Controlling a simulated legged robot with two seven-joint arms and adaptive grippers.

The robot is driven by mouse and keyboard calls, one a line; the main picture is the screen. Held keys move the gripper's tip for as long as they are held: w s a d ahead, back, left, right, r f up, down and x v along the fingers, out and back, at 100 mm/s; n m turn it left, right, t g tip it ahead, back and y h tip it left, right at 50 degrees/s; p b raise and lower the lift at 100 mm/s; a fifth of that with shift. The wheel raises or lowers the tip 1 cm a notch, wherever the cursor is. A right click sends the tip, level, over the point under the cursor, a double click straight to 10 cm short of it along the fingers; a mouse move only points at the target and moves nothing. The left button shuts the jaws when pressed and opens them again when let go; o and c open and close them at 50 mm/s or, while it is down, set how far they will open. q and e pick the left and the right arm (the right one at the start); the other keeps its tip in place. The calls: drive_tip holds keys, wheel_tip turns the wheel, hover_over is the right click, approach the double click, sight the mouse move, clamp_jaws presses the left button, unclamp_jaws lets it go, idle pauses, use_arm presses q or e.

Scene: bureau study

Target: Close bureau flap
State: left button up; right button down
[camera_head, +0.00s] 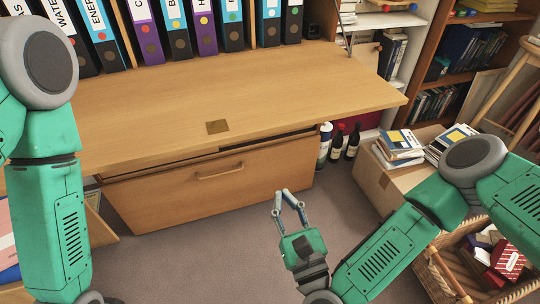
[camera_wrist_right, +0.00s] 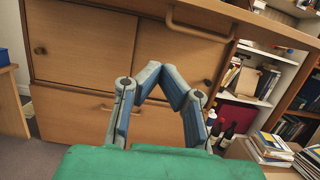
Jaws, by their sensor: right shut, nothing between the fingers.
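The bureau flap (camera_head: 150,112) lies lowered and level in the head view, like a desktop, with a small brass plate (camera_head: 217,127) near its front edge. Under it is a wooden front (camera_head: 165,195) with a bar handle (camera_head: 220,172). My right gripper (camera_head: 282,193) is shut and empty, in front of and below the flap's front edge, apart from it. In the wrist view my right gripper (camera_wrist_right: 155,68) shows before the bureau's lower doors (camera_wrist_right: 82,45); a bar handle (camera_wrist_right: 200,37) is above. My left arm comes in at the left; its gripper is out of view.
Several binders (camera_head: 205,25) stand at the back of the flap. Bottles (camera_head: 337,143) stand right of the bureau, by a cardboard box (camera_head: 375,180) with books (camera_head: 400,146). A wicker basket (camera_head: 435,275) is at lower right. The carpet (camera_head: 215,245) before the bureau is clear.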

use_arm(q)
wheel_tip(320, 180, down, 2)
drive_tip(key=shift+f+b, duration=0.1)
drive_tip(key=shift+b, duration=0.9)
use_arm(e)
drive_tip(key=w+a+r, duration=0.2)
drive_tip(key=w+r, duration=0.4)
drive_tip(key=w, duration=0.3)
drive_tip(key=shift+a+r, duration=0.25)
drive_tip(key=shift+a, duration=0.05)
drive_tip(key=shift+w, duration=0.1)
